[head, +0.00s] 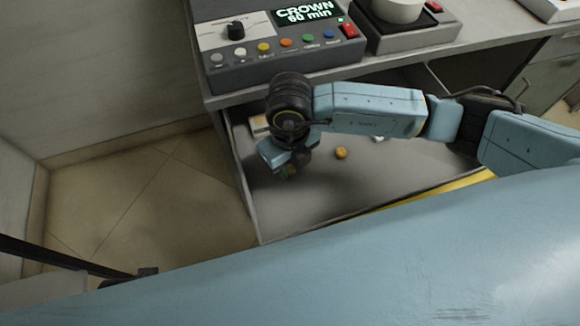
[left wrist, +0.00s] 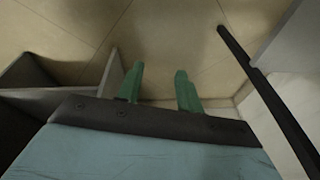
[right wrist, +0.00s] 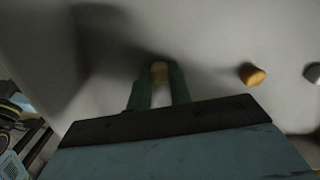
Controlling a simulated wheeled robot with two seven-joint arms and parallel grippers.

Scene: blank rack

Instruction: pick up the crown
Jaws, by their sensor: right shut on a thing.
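My right gripper (head: 286,171) points down into the open grey drawer (head: 320,195), near its left side. My left gripper (left wrist: 160,72) is open and empty above the tiled floor.
A pale block (head: 259,125) lies at the drawer's back left, and a small white piece (head: 378,139) lies right of the lump. On the counter above stands a control box (head: 285,62) whose display reads "CROWN 60 min". A white pot (head: 397,9) stands beside it.

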